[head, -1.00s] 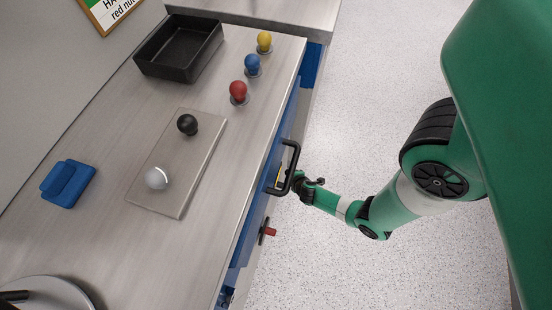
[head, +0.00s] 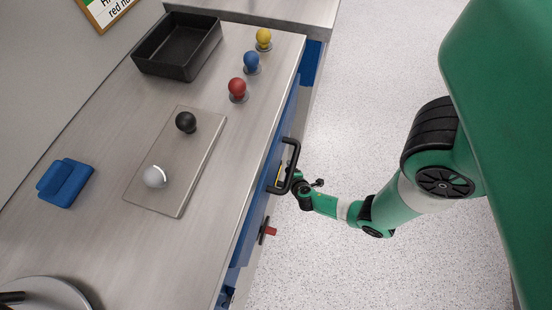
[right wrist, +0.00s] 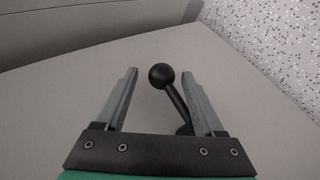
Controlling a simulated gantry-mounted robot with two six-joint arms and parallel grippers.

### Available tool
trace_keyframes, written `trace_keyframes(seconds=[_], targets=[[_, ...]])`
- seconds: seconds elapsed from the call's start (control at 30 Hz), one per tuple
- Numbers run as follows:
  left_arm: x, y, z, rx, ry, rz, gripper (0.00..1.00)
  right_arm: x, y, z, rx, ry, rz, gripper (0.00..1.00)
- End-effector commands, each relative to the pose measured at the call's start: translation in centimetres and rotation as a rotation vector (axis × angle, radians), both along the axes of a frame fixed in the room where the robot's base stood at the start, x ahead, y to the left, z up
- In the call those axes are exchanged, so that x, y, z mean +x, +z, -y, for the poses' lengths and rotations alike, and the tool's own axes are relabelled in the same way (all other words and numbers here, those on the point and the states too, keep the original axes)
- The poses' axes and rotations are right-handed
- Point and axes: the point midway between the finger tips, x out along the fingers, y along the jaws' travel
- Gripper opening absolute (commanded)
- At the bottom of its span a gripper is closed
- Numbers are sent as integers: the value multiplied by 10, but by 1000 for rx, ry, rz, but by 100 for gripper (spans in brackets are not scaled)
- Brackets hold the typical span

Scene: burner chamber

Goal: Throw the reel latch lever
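A black lever with a ball knob (right wrist: 161,76) shows in the right wrist view, tilted, with its lower end beside the right-hand finger. It looks like the latch lever. My right gripper (right wrist: 160,98) is open, with the knob between its fingers' lines and nearer the right finger; I cannot tell whether they touch. In the head view my right arm reaches in from the right to the bench front, where its wrist (head: 303,188) is beside a black handle (head: 291,165). The fingers and lever are hidden there. My left gripper is not in view.
The bench top holds a black tray (head: 180,62), yellow (head: 263,37), blue (head: 252,61) and red (head: 237,87) knobs, a plate (head: 187,160) with black and white balls, and a blue block (head: 65,182). A red knob (head: 268,231) sticks out from the front. The floor at right is clear.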

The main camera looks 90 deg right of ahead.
Motion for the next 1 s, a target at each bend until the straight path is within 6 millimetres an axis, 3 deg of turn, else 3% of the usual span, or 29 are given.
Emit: trace_keyframes(seconds=[0.37,0.83,0.9,1.0], targets=[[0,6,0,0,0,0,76,-2,6,-5,1,2,-2,71],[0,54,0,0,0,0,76,-22,66,-63,1,11,-3,71],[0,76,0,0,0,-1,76,-22,74,-67,4,6,-7,71],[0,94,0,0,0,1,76,-24,77,-73,6,4,-8,71]])
